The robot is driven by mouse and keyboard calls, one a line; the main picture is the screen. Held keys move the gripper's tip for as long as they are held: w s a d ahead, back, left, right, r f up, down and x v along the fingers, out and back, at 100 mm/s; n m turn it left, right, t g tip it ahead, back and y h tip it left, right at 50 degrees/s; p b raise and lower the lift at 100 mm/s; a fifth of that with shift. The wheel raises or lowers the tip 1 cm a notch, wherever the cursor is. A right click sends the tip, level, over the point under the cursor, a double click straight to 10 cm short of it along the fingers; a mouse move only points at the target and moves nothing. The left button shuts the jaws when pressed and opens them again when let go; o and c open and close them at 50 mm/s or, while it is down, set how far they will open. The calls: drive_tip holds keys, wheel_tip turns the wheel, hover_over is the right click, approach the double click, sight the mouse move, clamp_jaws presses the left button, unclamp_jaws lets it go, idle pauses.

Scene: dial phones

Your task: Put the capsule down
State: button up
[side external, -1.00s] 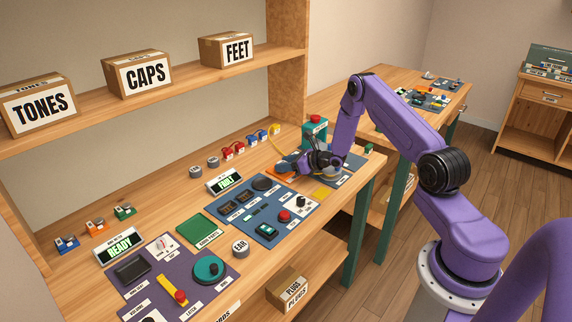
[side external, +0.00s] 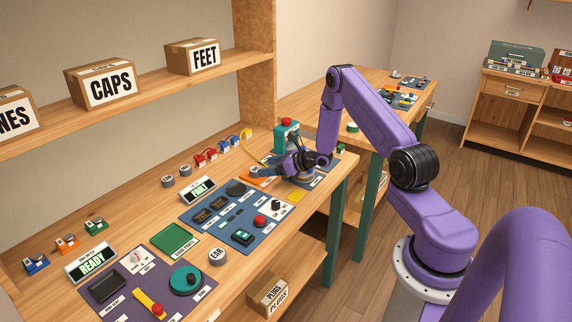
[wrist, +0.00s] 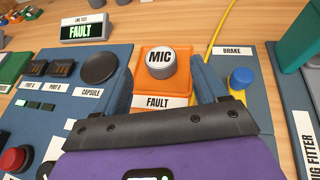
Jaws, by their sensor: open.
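The capsule, a grey round cylinder marked MIC (wrist: 159,62), stands upright on the orange tray (wrist: 152,90) labelled FAULT. My gripper (wrist: 161,75) is open, with one blue finger on each side of the capsule and clear space between each finger and it. In the side view my gripper (side external: 264,172) is low over the orange tray (side external: 257,181) at the far end of the blue mat. The capsule cannot be made out there.
A black round CAPSULE socket (wrist: 99,67) lies left of the tray. A green machine with a red top (side external: 286,135) stands behind my gripper. An EAR capsule (side external: 218,257) sits nearer on the bench.

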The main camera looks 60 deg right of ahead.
drive_tip(key=v, duration=0.6)
drive_tip(key=shift+s+d+r, duration=0.1)
drive_tip(key=shift+s, duration=0.2)
drive_tip(key=shift+s+r, duration=0.15)
drive_tip(key=a+r+n+g+y, duration=0.2)
drive_tip(key=a+r+n+y, duration=0.15)
drive_tip(key=a, duration=0.45)
drive_tip(key=a+r+n+g+y, duration=0.25)
drive_tip(key=a+n, duration=0.25)
drive_tip(key=a, duration=0.3)
drive_tip(key=s+a+r+n+g+y, duration=0.2)
drive_tip(key=s+a+r+n+g, duration=0.1)
drive_tip(key=s+a+n, duration=0.3)
drive_tip(key=s+a+r+n+g+y, duration=0.1)
drive_tip(key=s+a+r+n+g, duration=0.1)
drive_tip(key=s+a+n+g, duration=0.35)
drive_tip(key=s+a+r+n+g+h, duration=0.1)
drive_tip(key=s+a+n+g+h, duration=0.2)
drive_tip(key=s+n, duration=0.3)
drive_tip(key=s+a+r+n+g+h, duration=0.2)
drive_tip(key=s+a+n, duration=0.2)
drive_tip(key=s, duration=0.4)
drive_tip(key=s+d+r+n+t+h, duration=0.2)
drive_tip(key=s+d+n+t+h, duration=0.3)
drive_tip(key=n, duration=1.1)
drive_tip(key=s+d+h, duration=0.1)
drive_tip(key=s, duration=0.2)
drive_tip(key=shift+r+h, duration=0.3)
drive_tip(key=shift+r, duration=0.05)
